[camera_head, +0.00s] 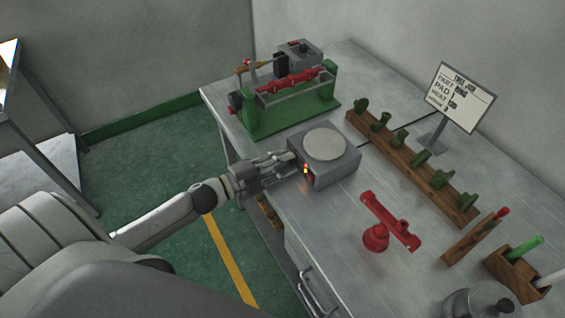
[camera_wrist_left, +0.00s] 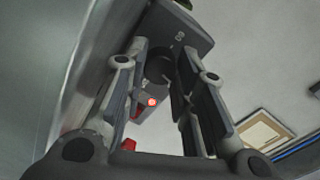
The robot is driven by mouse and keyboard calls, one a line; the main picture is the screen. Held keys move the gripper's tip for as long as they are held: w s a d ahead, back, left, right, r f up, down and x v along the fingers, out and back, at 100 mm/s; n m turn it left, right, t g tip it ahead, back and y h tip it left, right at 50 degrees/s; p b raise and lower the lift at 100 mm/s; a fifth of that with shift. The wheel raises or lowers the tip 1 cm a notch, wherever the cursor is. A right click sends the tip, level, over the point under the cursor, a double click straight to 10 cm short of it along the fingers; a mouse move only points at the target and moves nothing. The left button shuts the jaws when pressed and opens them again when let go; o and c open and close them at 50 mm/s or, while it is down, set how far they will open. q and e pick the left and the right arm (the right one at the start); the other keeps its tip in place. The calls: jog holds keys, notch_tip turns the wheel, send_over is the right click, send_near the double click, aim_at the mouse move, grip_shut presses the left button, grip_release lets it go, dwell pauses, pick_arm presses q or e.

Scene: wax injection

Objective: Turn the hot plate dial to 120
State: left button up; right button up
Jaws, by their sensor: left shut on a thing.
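The hot plate (camera_head: 338,170) is a grey box with a round light plate on top, on the bench near its front edge. My left gripper (camera_head: 292,168) is at its front face, with lit orange and red spots just beside the fingers. In the left wrist view the two fingers (camera_wrist_left: 160,85) stand on either side of the dark round dial (camera_wrist_left: 158,66) and are shut on it. A red light (camera_wrist_left: 152,102) glows below the dial. The dial's marks are too small to read. The right gripper is not in view.
A green and red machine (camera_head: 290,105) stands behind the hot plate. A wooden rack (camera_head: 410,168) of green pieces runs along the back. A red stand (camera_head: 377,237) is to the right. A sign (camera_head: 460,97) stands at the back. Bare bench lies between the hot plate and red stand.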

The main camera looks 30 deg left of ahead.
pick_arm(q)
jog(key=shift+m+b, duration=0.4)
jog(key=shift+m, duration=1.4)
jog(key=o, duration=0.8)
jog(key=shift+c, duration=0.2)
jog(key=shift+s, duration=0.1)
jog(key=v, duration=1.1)
jog(key=shift+s, duration=0.45)
jog(key=shift+a+f, duration=0.1)
jog(key=shift+a, duration=0.05)
